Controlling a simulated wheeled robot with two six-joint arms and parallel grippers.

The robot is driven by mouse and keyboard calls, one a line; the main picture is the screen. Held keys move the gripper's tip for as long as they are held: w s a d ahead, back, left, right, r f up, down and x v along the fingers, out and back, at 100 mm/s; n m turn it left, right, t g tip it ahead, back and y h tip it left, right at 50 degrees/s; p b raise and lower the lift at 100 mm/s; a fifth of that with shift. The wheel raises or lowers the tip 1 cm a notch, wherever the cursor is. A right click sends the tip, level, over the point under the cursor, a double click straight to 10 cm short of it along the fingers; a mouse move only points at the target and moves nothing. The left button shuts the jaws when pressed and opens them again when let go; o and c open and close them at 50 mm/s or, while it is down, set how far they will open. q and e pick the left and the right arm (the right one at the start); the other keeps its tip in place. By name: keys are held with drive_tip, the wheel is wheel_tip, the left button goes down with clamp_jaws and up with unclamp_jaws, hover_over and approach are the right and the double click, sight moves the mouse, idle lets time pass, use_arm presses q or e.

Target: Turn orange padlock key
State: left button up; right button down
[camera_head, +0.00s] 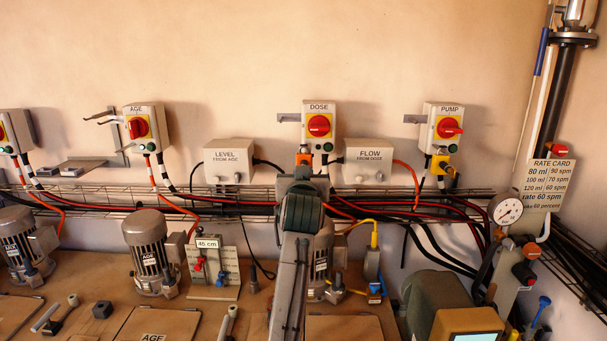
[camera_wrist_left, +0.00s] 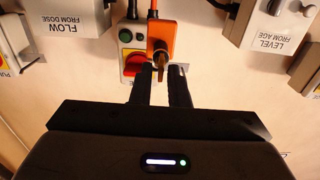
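The orange padlock (camera_head: 304,158) hangs under the DOSE switch box (camera_head: 319,122), partly hidden by my left arm in the head view. In the left wrist view, which is upside down, the orange padlock (camera_wrist_left: 161,38) shows clearly with a brass-coloured key (camera_wrist_left: 160,66) sticking out toward me. My left gripper (camera_wrist_left: 161,76) has its two dark fingers apart, one on each side of the key. A gap shows between the fingers; contact with the key cannot be made out. My right gripper is in neither view.
A yellow padlock (camera_head: 439,164) hangs under the PUMP box (camera_head: 444,128). The LEVEL box (camera_head: 229,161) and FLOW box (camera_head: 368,161) flank the padlock. A wire cable tray (camera_head: 225,192) with red and black cables runs below. Motors (camera_head: 149,250) stand on the bench.

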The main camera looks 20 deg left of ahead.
use_arm(q)
clamp_jaws()
drive_tip(key=m+p, duration=1.1)
drive_tip(key=m, duration=0.4)
drive_tip(key=shift+w+d+m+p, duration=0.1)
drive_tip(key=shift+d+m+p, duration=0.05)
drive_tip(key=shift+m+p, duration=0.25)
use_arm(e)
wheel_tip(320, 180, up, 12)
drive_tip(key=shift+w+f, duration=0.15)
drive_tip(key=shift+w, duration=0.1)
